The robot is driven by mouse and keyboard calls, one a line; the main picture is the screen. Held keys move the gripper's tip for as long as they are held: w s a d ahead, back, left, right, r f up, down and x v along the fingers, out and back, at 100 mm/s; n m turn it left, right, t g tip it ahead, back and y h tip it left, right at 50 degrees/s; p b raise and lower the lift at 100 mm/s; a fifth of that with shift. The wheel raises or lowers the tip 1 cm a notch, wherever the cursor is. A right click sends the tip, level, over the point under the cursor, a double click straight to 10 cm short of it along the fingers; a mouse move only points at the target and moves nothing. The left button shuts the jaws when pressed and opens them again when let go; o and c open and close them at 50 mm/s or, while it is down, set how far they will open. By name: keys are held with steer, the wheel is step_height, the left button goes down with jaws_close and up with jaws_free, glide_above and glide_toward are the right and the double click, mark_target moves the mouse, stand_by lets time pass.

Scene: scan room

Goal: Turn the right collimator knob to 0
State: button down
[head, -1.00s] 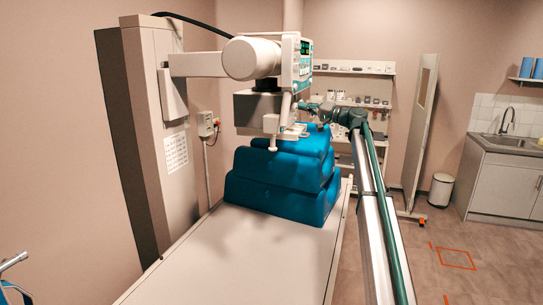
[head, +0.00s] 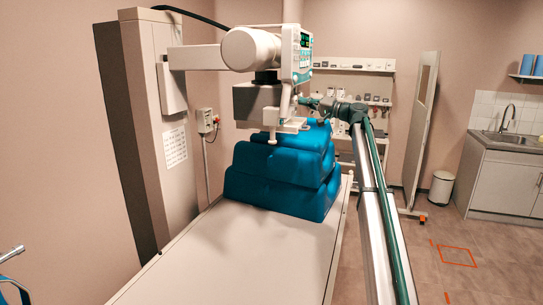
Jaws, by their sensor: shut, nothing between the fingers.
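The X-ray tube head (head: 250,48) hangs from a column arm, with a lit control panel (head: 303,55) on its right side. Below it is the grey collimator box (head: 256,105), with pale fittings on its right and underside. A small pale knob-like end (head: 272,141) points down below the box. My gripper (head: 300,100) is shut and empty, at the right side of the collimator, level with the box. It is small here, and I cannot tell whether it touches anything. The right collimator knob and its scale cannot be made out.
Stacked blue cushions (head: 280,180) stand on the pale table (head: 240,255) right under the collimator. The column (head: 155,140) rises at the left. A shelf (head: 355,67) with small items is behind my arm. Floor to the right is open, with a bin (head: 441,188) farther back.

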steer(key=shift+w+f+b, duration=0.25)
steer(key=shift+f+b, duration=0.25)
steer(key=shift+b, duration=0.85)
steer(key=shift+w+d+b, duration=0.15)
steer(key=shift+w+b, duration=0.1)
steer(key=shift+b, duration=0.5)
steer(key=shift+f, duration=0.2)
steer(key=b+v, duration=0.3)
steer(key=v, duration=0.3)
steer(key=shift+w+d, duration=0.2)
steer(key=shift+w, duration=0.1)
steer(key=shift+a+r, duration=0.2)
steer(key=shift+r, duration=0.05)
